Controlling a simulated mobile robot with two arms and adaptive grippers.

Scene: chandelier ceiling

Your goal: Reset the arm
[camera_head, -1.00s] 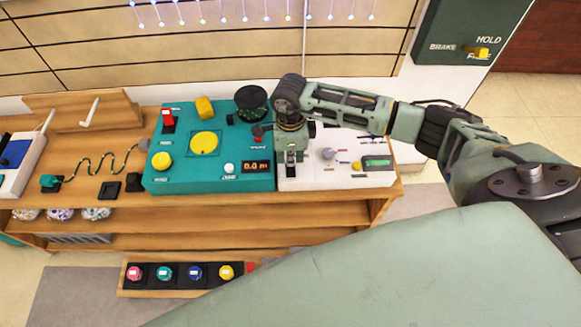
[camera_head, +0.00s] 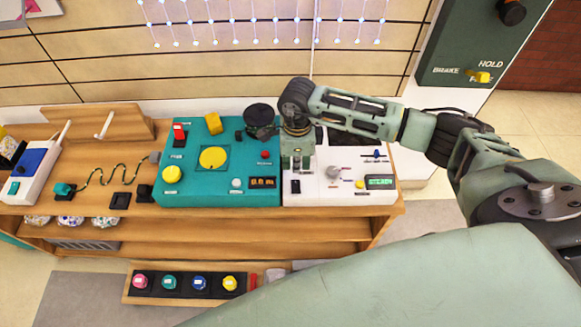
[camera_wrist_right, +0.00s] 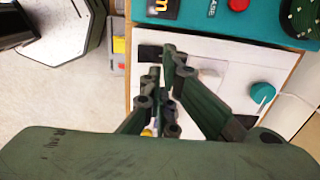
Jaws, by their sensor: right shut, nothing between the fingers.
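My right arm comes in from the right in the head view. My right gripper (camera_head: 297,163) points down over the left part of the white control panel (camera_head: 345,195), beside the teal panel. In the right wrist view its fingers (camera_wrist_right: 172,60) are together with nothing between them, in front of the white panel (camera_wrist_right: 215,75). I cannot tell the exact height above the panel, but no held object shows. My left gripper is not in view.
The teal control panel (camera_head: 200,190) with a yellow dial (camera_head: 213,158) stands left of the white panel on a wooden bench (camera_head: 230,225). A low button box (camera_head: 185,297) lies in front. A dark green brake box (camera_head: 470,55) hangs at the back right.

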